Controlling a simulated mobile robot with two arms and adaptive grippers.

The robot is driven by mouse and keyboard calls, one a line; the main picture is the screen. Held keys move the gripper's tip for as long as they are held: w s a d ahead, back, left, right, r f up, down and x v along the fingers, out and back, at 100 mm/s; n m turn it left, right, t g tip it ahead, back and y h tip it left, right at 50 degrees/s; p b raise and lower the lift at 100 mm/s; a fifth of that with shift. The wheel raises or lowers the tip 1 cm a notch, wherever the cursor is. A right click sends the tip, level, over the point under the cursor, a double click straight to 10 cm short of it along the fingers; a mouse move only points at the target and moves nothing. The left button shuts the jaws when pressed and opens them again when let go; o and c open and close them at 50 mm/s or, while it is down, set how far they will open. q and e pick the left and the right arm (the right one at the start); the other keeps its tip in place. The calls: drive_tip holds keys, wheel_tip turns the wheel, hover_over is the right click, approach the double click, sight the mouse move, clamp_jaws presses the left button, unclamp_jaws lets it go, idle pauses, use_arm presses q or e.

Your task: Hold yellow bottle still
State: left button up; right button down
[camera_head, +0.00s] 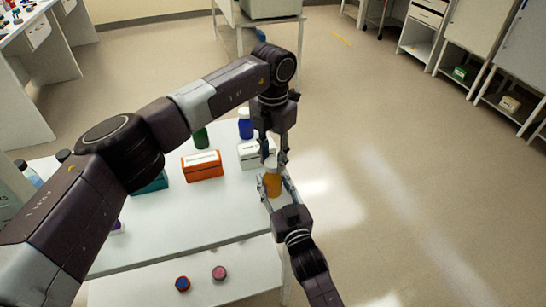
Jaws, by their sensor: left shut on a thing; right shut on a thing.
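The yellow bottle (272,185) is upright near the right edge of the white table. Its pale top is partly hidden between the fingers of my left gripper (272,160), which points down from above and is shut on the cap. My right gripper (274,180) reaches up from the lower right and is shut on the bottle's body, with a finger on each side. Whether the bottle's base touches the table cannot be told.
An orange box (202,166), a white box (250,154), a blue bottle (245,125) and a green bottle (201,138) stand behind on the table. Open floor (400,190) is at right.

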use_arm(q)
drive_tip(key=shift+f, duration=0.6)
idle(0.3)
drive_tip(key=m, duration=0.4)
drive_tip(key=shift+m, duration=0.4)
drive_tip(key=m, duration=1.5)
drive_tip(key=shift+m, duration=0.3)
drive_tip(key=m, duration=0.7)
drive_tip(key=shift+s, duration=0.1)
drive_tip(key=m, duration=0.6)
drive_tip(key=shift+a+m, duration=0.1)
drive_tip(key=shift+m, duration=0.3)
